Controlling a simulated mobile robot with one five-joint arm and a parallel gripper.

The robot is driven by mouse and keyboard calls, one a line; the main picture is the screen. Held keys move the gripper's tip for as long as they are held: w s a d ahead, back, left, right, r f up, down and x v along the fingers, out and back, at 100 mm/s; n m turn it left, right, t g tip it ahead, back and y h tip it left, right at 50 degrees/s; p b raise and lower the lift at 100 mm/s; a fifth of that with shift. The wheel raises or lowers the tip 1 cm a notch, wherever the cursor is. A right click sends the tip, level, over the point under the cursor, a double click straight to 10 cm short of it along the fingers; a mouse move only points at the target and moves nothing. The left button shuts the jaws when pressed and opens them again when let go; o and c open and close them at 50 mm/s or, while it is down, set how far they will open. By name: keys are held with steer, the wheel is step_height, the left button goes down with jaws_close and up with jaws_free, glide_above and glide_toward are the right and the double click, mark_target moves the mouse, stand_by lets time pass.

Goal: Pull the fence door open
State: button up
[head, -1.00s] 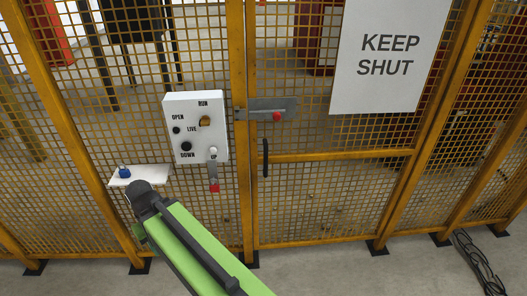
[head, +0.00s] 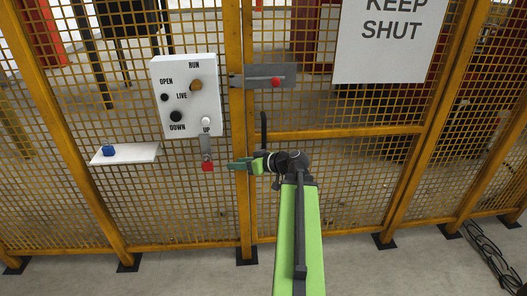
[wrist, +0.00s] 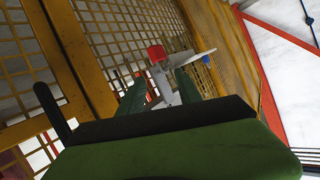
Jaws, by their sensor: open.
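The yellow mesh fence door (head: 340,133) stands closed in line with its frame post, right of the control box. Its black upright handle (head: 263,130) is near the door's left edge, and also shows at the left of the wrist view (wrist: 50,108). A grey latch plate (head: 290,72) with a red knob (head: 276,82) spans the door edge above it; I cannot tell whether the bolt is drawn. My gripper (head: 238,165) is open and empty, pointing left, below and left of the handle. It does not hold the handle. Its fingers also show in the wrist view (wrist: 160,92).
A white control box (head: 187,100) hangs left of the post, with a red-tipped hanging part (head: 207,166) close to my gripper. A white shelf (head: 135,154) holds a blue object (head: 109,151). A KEEP SHUT sign (head: 390,50) is on the door. Cables (head: 485,260) lie at right.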

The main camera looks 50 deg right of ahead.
mark_target(265, 133)
steer(key=s+d+r+m+t+h+b, duration=0.1)
steer(key=s+d+t+h+b, duration=0.15)
steer(key=s+d, duration=0.5)
steer(key=s+d+r+m+t+h+b, duration=0.15)
steer(key=s+d+h, duration=0.25)
steer(key=d, duration=0.6)
steer(key=shift+n+t+y, duration=0.4)
steer(key=shift+n+y, duration=0.05)
steer(key=w, duration=0.5)
steer(key=w+d, duration=0.1)
steer(key=w, duration=1.1)
steer(key=shift+w+d+r, duration=0.15)
steer(key=shift+d, duration=0.15)
jaws_close()
steer(key=shift+a, duration=0.1)
